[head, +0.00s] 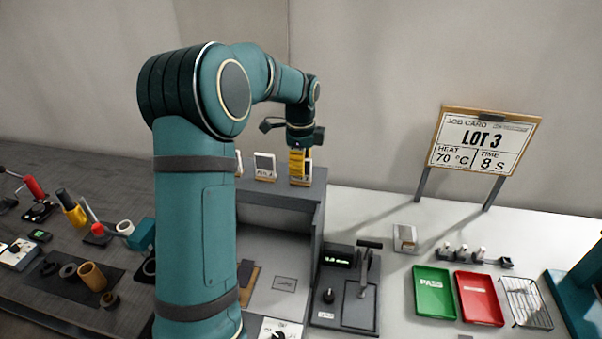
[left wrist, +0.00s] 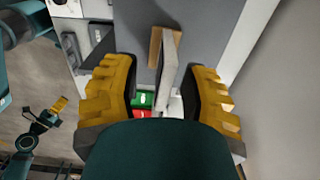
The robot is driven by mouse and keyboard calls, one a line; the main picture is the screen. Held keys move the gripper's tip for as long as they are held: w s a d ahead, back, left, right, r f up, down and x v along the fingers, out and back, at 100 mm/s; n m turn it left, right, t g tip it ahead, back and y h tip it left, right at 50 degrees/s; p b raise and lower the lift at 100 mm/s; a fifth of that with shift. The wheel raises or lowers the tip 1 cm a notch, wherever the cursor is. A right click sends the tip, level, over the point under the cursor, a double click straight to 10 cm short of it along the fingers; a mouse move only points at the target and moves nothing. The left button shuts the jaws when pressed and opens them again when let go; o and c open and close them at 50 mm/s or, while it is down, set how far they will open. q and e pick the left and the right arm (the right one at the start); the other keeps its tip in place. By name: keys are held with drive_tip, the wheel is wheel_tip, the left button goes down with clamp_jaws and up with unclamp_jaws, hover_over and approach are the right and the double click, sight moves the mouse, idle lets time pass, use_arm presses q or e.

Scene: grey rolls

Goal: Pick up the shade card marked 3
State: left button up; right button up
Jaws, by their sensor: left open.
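My left gripper (head: 299,166) is open, its yellow fingers pointing down over the raised grey shelf. In the left wrist view its two fingers (left wrist: 165,95) stand on either side of a thin pale card (left wrist: 169,62) in a wooden stand (left wrist: 154,48), with gaps showing. In the head view this right-hand card (head: 308,164) is mostly hidden behind the fingers. A middle card (head: 265,163) stands to its left, and another (head: 239,163) is partly hidden by my arm. I cannot read their numbers. What looks like my right gripper (left wrist: 58,106) is small at the left wrist view's lower left.
A job card board (head: 484,143) reads LOT 3, 70 °C, 8 s. A green tray (head: 434,292), a red tray (head: 479,298) and a wire rack (head: 526,302) lie at right. Tools crowd the dark table at left.

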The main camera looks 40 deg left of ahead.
sight(301, 180)
use_arm(q)
drive_tip(key=shift+w+a+f, duration=0.1)
drive_tip(key=shift+w+f, duration=0.05)
drive_tip(key=shift+f, duration=1.8)
clamp_jaws()
